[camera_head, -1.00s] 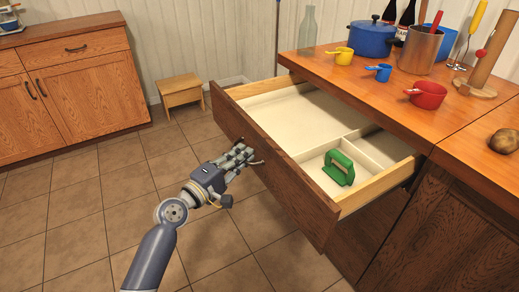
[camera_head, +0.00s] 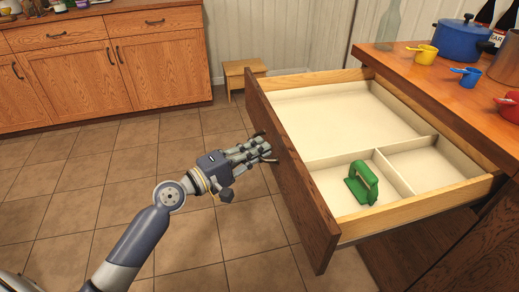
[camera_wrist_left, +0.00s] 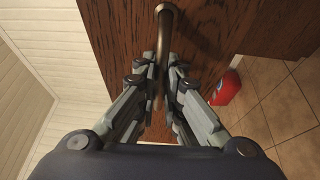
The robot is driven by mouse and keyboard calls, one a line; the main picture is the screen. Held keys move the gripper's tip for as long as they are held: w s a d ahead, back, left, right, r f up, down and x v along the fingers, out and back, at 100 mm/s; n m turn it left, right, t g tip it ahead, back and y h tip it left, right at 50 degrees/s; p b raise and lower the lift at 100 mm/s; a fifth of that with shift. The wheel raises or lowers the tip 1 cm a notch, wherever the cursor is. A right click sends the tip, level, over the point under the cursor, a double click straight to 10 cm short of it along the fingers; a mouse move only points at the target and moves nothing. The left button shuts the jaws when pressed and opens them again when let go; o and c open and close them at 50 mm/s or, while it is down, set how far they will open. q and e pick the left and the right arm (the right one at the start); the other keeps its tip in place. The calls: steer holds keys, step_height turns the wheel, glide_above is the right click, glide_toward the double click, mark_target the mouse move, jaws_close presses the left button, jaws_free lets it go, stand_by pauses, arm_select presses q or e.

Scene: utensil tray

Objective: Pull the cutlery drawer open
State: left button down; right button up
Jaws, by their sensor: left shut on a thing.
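The cutlery drawer (camera_head: 302,190) stands pulled out from the wooden counter in the head view. My left gripper (camera_head: 265,148) is at the outer face of the drawer front. In the left wrist view the fingers (camera_wrist_left: 164,85) are closed around the metal drawer handle (camera_wrist_left: 165,22), against the dark wood front (camera_wrist_left: 225,28). The handle is mostly hidden in the head view. My right gripper is not in view.
The counter top holds a blue pot (camera_head: 462,40), a yellow cup (camera_head: 424,53), a blue cup (camera_head: 467,76) and a red cup (camera_head: 510,106). A small stool (camera_head: 243,76) and a cabinet (camera_head: 105,65) stand behind. The tiled floor left of the drawer is clear.

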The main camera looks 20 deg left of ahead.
arm_select(q)
steer(key=c, duration=2)
jaws_free()
steer(key=v, duration=1.2)
steer(key=shift+d, duration=0.1)
